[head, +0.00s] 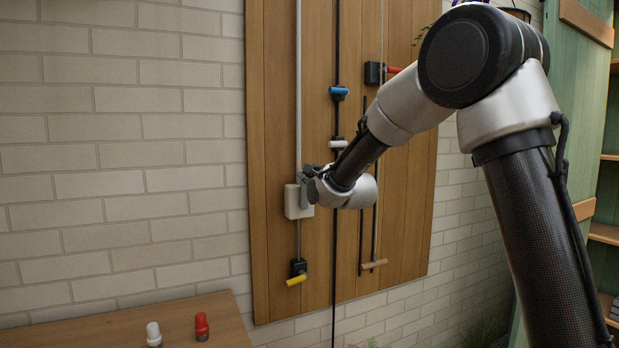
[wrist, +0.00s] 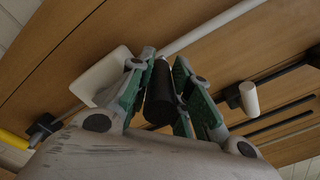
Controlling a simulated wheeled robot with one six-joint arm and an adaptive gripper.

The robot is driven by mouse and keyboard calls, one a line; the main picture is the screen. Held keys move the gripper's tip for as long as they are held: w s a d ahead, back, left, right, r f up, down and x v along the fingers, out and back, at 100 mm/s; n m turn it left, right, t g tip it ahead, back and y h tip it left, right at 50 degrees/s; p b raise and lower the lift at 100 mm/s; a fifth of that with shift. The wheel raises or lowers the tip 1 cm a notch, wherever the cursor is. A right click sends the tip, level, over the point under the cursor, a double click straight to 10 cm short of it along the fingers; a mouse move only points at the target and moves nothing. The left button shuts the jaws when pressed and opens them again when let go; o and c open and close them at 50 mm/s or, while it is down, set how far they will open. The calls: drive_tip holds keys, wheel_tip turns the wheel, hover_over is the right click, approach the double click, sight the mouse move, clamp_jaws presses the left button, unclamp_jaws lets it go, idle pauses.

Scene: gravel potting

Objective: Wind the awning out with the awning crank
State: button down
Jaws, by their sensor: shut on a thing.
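My gripper (head: 308,186) is at the white box (head: 291,201) on the wooden panel. In the wrist view its green-padded fingers (wrist: 162,72) are shut on a black cylindrical grip (wrist: 159,98), which looks like the crank's handle. The white box (wrist: 103,78) lies behind the fingers there. How the grip joins the box is hidden by my gripper. In the head view the grip is hidden behind my gripper and wrist. The awning itself is not in view.
A white pipe (head: 298,90) runs up from the box; a yellow handle (head: 296,281) is below. To the right are a blue handle (head: 338,90), a white handle (head: 338,144), a red handle (head: 394,70) and a rod's wooden handle (head: 374,264). Bottles stand on a wooden table (head: 225,317).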

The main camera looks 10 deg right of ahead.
drive_tip(key=c, duration=1.3)
unclamp_jaws()
drive_tip(key=shift+d+f, duration=0.15)
drive_tip(key=shift+d, duration=0.15)
drive_tip(key=shift+c, duration=0.2)
drive_tip(key=shift+o, duration=0.3)
drive_tip(key=shift+f, duration=0.1)
drive_tip(key=shift+s, duration=0.25)
drive_tip(key=v, duration=1.1)
drive_tip(key=shift+s, duration=0.2)
drive_tip(key=shift+d, duration=0.1)
